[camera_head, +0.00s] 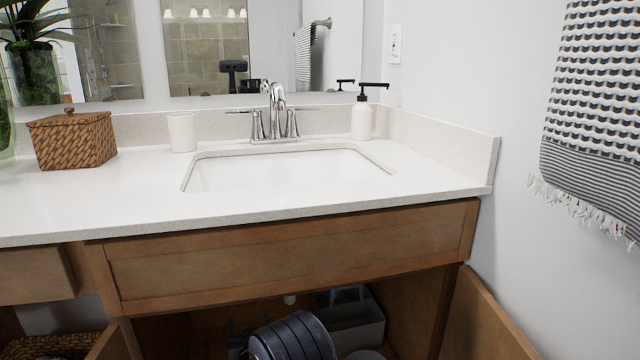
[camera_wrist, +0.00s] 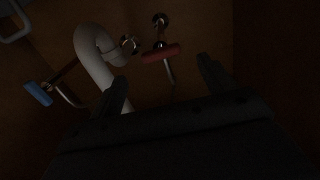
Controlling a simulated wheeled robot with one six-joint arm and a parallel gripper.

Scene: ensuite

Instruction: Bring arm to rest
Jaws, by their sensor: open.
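My gripper (camera_wrist: 162,82) shows in the wrist view inside the dark cabinet under the sink. Its two dark fingers stand apart with nothing between them that I can see held. Beyond the fingers are a pale curved drain pipe (camera_wrist: 92,55), a red-handled valve (camera_wrist: 162,53) and a blue-handled valve (camera_wrist: 38,93) at the cabinet's back. In the head view, a dark ribbed part of my arm (camera_head: 293,338) shows in the cabinet opening below the sink. The gripper itself is hidden there.
The cabinet's right door (camera_head: 485,322) stands open; the left door (camera_head: 108,343) is open too. A grey caddy (camera_head: 352,325) stands inside on the right. Above are the white counter (camera_head: 130,205), sink (camera_head: 285,170), soap bottle (camera_head: 362,120), cup (camera_head: 181,132) and wicker box (camera_head: 72,140).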

